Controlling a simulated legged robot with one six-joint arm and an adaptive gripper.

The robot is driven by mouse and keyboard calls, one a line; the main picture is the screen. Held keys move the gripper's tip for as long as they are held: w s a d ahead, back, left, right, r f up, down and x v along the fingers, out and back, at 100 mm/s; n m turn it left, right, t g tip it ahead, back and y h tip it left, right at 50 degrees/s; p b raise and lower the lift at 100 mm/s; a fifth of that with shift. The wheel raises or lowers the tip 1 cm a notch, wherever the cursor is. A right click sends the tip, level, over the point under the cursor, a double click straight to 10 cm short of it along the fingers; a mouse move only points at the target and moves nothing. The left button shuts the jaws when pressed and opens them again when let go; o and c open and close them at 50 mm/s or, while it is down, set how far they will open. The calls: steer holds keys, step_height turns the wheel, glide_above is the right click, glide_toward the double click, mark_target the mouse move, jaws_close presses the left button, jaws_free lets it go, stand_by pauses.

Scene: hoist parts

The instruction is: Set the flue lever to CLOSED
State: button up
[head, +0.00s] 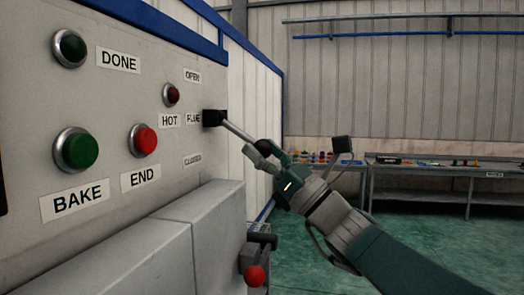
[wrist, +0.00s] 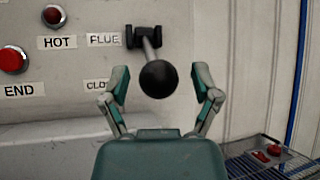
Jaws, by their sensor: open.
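The flue lever has a dark bracket (head: 214,118) on the panel beside the FLUE label, and a grey rod (head: 240,132) sticking out from it. The rod ends in a black ball knob (wrist: 158,79). The OPEN label (head: 192,75) is above FLUE and the CLOSED label (head: 192,160) is below. The lever stands out from the panel near the FLUE level, between the two labels. My gripper (head: 268,156) is open at the knob end. In the wrist view the knob shows between the two spread fingers, with a visible gap on each side.
The panel also carries a green BAKE button (head: 76,150), a red END button (head: 143,140), a DONE lamp (head: 70,48) and a HOT lamp (head: 171,95). A grey ledge (head: 150,245) juts out below. A red-knobbed lever (head: 255,275) stands lower right. Workbenches (head: 430,168) are far behind.

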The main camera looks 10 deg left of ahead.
steer(key=v, duration=1.2)
steer(key=shift+w, duration=0.1)
steer(key=s+f+n+g+h, duration=0.2)
steer(key=s+f+n+h, duration=0.2)
steer(key=f, duration=0.3)
steer(key=s+a+f+n+g+h, duration=0.1)
steer(key=s+f+n+h, duration=0.25)
steer(key=f, duration=0.25)
steer(key=s+f+n+g+h, duration=0.25)
steer(key=f+n+h, duration=0.2)
steer(key=f, duration=0.25)
steer(key=s+d+f+n+t+h, duration=0.1)
steer(key=s+d+f+n+h, duration=0.2)
steer(key=d+f+n+h, duration=0.2)
steer(key=s+d+f+n+t+h, duration=0.1)
steer(key=s+d+f+n+h, duration=0.2)
steer(key=d+f+h, duration=0.3)
steer(key=d+n+h, duration=0.1)
steer(key=d, duration=0.4)
steer(key=shift+d+n, duration=0.2)
steer(key=shift+n, duration=0.2)
